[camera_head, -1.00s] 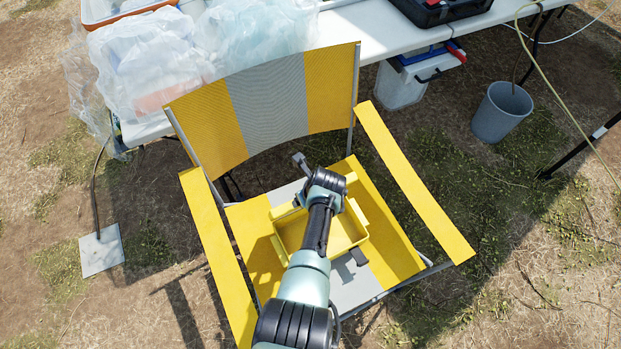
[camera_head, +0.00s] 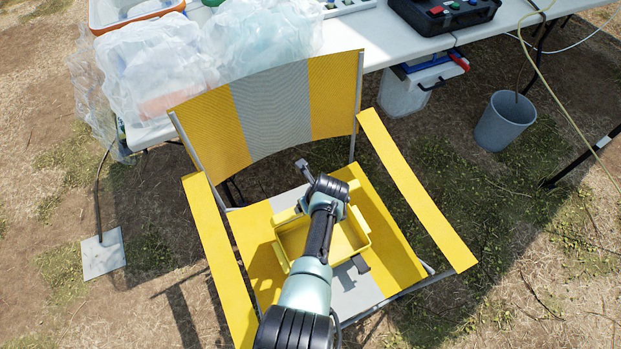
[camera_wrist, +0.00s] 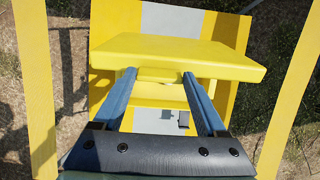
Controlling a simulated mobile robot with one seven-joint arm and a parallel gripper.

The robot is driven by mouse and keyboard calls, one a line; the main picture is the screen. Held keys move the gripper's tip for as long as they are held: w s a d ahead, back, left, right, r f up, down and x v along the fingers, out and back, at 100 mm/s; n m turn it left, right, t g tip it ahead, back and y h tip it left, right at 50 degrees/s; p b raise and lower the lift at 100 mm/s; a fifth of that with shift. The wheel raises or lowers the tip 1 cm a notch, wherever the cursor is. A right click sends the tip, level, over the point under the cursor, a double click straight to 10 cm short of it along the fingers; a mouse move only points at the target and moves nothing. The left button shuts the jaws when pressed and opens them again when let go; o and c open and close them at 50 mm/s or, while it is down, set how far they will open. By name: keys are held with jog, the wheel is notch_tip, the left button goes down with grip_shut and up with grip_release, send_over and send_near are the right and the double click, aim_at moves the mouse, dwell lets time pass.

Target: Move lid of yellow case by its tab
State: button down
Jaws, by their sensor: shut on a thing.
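The yellow case (camera_head: 350,238) sits open on the seat of a yellow and grey folding chair, its inside partly visible. Its yellow lid (camera_wrist: 180,50) stands out across the wrist view, with its tab (camera_wrist: 158,75) at the near edge. My gripper (camera_wrist: 160,77) is shut on the tab, one blue finger on each side of it. In the head view my gripper (camera_head: 325,185) is over the far side of the case, and my arm hides much of the lid and case.
The chair's armrests (camera_head: 418,190) flank the case and its backrest (camera_head: 270,108) rises behind. A white table (camera_head: 365,35) with plastic bags and a black case (camera_head: 440,12) stands beyond. A grey bucket (camera_head: 505,122) stands on the ground at right.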

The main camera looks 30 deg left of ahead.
jog(key=shift+w, duration=0.1)
grip_release()
jog(key=p+v, duration=0.5)
jog(key=v, duration=0.8)
